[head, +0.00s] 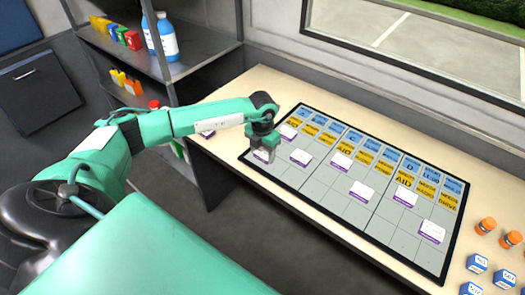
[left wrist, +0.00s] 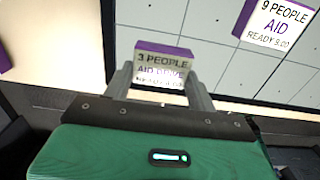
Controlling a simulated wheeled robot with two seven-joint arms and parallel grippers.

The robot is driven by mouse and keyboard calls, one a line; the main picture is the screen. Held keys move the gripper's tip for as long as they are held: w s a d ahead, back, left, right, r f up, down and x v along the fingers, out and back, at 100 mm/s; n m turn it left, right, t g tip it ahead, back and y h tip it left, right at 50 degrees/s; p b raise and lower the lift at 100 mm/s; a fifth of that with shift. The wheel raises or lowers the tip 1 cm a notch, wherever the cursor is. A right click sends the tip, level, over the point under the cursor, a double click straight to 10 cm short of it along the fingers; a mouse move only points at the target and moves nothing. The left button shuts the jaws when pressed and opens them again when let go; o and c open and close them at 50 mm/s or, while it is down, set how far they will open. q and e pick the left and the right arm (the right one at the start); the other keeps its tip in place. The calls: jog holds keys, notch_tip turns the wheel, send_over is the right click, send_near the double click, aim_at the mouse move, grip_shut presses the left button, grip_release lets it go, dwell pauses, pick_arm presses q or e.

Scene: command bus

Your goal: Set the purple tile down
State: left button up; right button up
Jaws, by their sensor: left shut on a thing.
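My left gripper (head: 263,147) is over the left end of the dark-edged grid board (head: 335,207). In the left wrist view its two fingers (left wrist: 160,78) are shut on a white tile with a purple edge (left wrist: 163,63), marked "3 PEOPLE". The tile's lower lines are partly legible. In the head view the held tile (head: 261,156) shows only in part below the fingers. I cannot tell whether it touches the board. My right gripper is not in view.
Several other white tiles with purple edges lie on the board, one close by (head: 300,157), marked "9 PEOPLE" in the left wrist view (left wrist: 276,22). Blue and yellow cards fill the far rows. Orange-capped bottles (head: 487,225) and blue-white blocks (head: 477,263) stand at right. A shelf (head: 150,60) stands behind.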

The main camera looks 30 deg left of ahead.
pick_arm(q)
jog(key=shift+f, duration=0.3)
jog(key=o, duration=1)
jog(key=shift+r, duration=0.1)
